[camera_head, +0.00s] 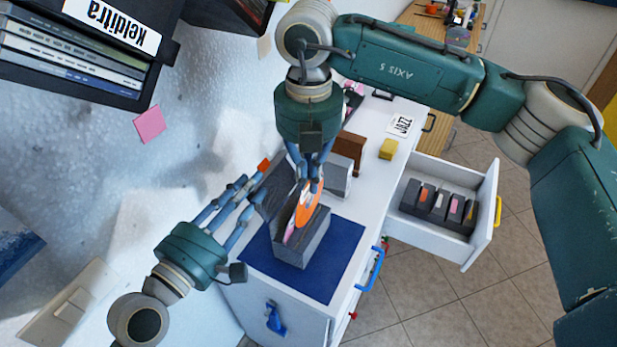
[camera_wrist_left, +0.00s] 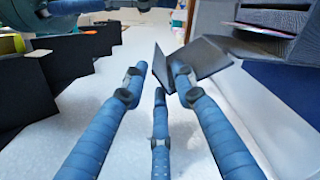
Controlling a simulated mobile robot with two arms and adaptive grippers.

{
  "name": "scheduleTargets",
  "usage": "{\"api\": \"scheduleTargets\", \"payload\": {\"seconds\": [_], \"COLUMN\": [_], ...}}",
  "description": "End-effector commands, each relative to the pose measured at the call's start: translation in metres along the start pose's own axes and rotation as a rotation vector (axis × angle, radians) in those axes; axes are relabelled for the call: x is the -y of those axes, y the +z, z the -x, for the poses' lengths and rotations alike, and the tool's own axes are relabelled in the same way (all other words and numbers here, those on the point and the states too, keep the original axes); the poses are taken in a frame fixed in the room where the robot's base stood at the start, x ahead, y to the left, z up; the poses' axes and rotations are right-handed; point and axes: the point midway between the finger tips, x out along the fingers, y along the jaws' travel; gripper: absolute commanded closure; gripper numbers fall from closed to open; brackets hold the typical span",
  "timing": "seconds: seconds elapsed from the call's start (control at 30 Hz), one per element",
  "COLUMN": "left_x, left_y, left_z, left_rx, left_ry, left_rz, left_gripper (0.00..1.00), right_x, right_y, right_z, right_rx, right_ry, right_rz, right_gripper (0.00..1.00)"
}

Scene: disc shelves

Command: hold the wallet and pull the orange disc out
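A grey block-shaped holder (camera_head: 303,245) stands on a blue mat, with an orange disc (camera_head: 307,207) and a pink disc (camera_head: 290,232) upright in it. My right gripper (camera_head: 309,182) reaches down from above, its fingers close together at the orange disc's upper edge, apparently gripping it. My left gripper (camera_head: 255,182) is left of the holder with its fingers spread. A dark folded panel (camera_head: 277,187) stands beside its fingertips; it may be the wallet, but I cannot tell for sure. In the left wrist view this panel (camera_wrist_left: 208,57) overlaps the right finger; contact is unclear.
The blue mat (camera_head: 258,260) lies on a white cabinet top. Behind are a grey block, a brown block (camera_head: 350,146), a yellow block (camera_head: 388,149) and a JAZZ card (camera_head: 400,124). An open drawer (camera_head: 478,235) at right holds several discs in a dark rack. Dark shelves hang upper left.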

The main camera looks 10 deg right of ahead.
Motion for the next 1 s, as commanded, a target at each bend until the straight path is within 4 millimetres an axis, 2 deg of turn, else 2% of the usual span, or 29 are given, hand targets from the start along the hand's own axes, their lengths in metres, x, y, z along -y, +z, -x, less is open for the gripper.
{"api": "scheduleTargets", "payload": {"seconds": [0.3, 0.5, 0.63, 0.87, 0.97, 1.0], "left_x": [0.003, 0.002, 0.002, 0.001, 0.007, 0.013], "left_y": [-0.001, 0.000, 0.000, -0.002, -0.014, -0.023], "left_z": [0.069, 0.096, 0.104, 0.107, 0.106, 0.105], "left_rx": [-0.003, 0.001, -0.001, -0.004, -0.025, -0.042], "left_ry": [-0.011, -0.009, -0.006, -0.004, -0.012, -0.018], "left_rz": [-0.002, -0.001, 0.001, -0.002, -0.022, -0.041], "left_gripper": [0.73, 0.73, 0.73, 0.73, 0.73, 0.73], "right_x": [0.000, 0.000, 0.000, 0.000, 0.003, 0.004], "right_y": [0.000, 0.000, 0.000, 0.000, 0.001, 0.002], "right_z": [0.000, 0.000, 0.000, 0.000, 0.000, 0.000], "right_rx": [0.000, 0.000, 0.000, 0.000, -0.001, -0.001], "right_ry": [0.000, 0.000, 0.000, 0.000, 0.000, 0.001], "right_rz": [0.000, 0.000, 0.000, 0.005, 0.049, 0.085], "right_gripper": [1.00, 1.00, 1.00, 1.00, 1.00, 1.00]}}
